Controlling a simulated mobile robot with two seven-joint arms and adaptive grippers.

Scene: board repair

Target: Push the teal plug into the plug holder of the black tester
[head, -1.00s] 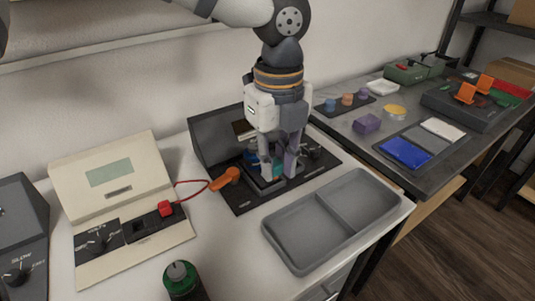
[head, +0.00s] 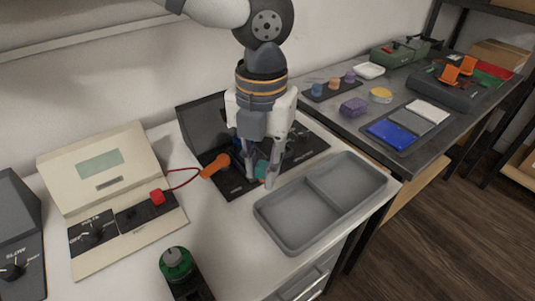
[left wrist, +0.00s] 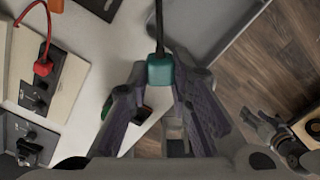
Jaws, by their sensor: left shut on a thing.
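My left gripper (head: 262,176) is shut on the teal plug (head: 261,169). In the left wrist view the plug (left wrist: 160,70) sits between the fingertips (left wrist: 160,84), with a black cable running from it. The black tester has a dark raised panel (head: 204,125) and a flat black base (head: 238,187). The gripper and plug are over the front edge of this base, beside the tray. The gap beneath the plug cannot be judged. The plug holder cannot be made out behind the gripper. A grey gripper-like part (left wrist: 272,135) at the right of the wrist view may be my right gripper.
An orange handle (head: 214,166) stands left of the gripper. A grey two-part tray (head: 290,243) lies empty in front. A cream tester (head: 100,165) with a red plug (head: 157,196) is at left. A green-topped object (head: 176,263) stands at the front.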

